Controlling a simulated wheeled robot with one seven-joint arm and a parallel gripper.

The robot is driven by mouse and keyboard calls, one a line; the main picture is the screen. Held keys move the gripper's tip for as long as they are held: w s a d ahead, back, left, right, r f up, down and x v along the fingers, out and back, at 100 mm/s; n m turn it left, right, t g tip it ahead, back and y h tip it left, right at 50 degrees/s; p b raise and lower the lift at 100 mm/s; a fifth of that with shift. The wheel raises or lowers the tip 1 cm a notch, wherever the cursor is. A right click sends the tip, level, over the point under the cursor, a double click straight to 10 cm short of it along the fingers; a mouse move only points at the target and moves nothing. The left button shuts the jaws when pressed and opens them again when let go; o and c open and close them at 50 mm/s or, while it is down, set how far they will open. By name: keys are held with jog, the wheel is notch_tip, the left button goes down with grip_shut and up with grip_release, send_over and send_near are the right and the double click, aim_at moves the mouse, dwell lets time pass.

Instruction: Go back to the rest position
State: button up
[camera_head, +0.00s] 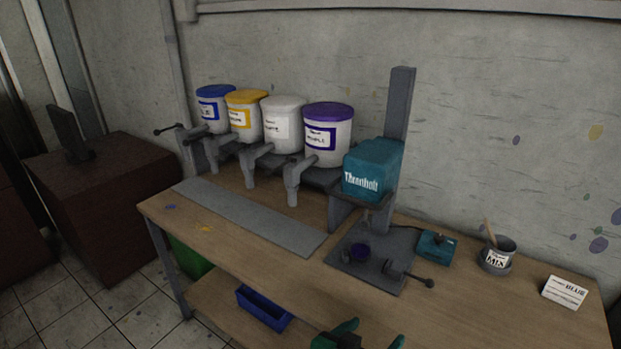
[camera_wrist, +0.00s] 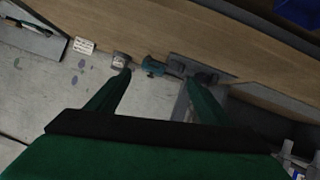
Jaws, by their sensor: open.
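My gripper (camera_head: 372,334) shows at the bottom edge of the head view, in front of the wooden workbench (camera_head: 420,315). Its green fingers are spread apart with nothing between them. In the wrist view my gripper (camera_wrist: 157,82) also shows open and empty, with the bench and wall beyond its fingertips. The teal press (camera_head: 370,168) labelled "Thermholt" stands on the bench. My gripper is apart from all of these.
Several paint buckets with spouts, among them a purple-lidded one (camera_head: 328,136), stand at the back left. A mix cup (camera_head: 496,258) with a stick, a teal control box (camera_head: 437,246) and a "BLUE" card (camera_head: 565,291) are right. A blue bin (camera_head: 264,308) sits on the lower shelf.

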jog(key=s+a+f+n+t+y, duration=0.5)
jog(key=s+f+n, duration=0.3)
jog(key=s+f, duration=0.45)
jog(key=s+a+m+y, duration=0.1)
jog(key=s+a, duration=0.1)
jog(key=s, duration=0.4)
jog(key=s+a+y, duration=0.1)
jog(key=s+a, duration=0.2)
jog(key=s, duration=0.2)
jog(key=s+a+f+m+t+y, duration=0.1)
jog(key=s+a, duration=0.2)
jog(key=s, duration=0.3)
jog(key=shift+s+m, duration=0.3)
jog(key=shift+a, duration=0.1)
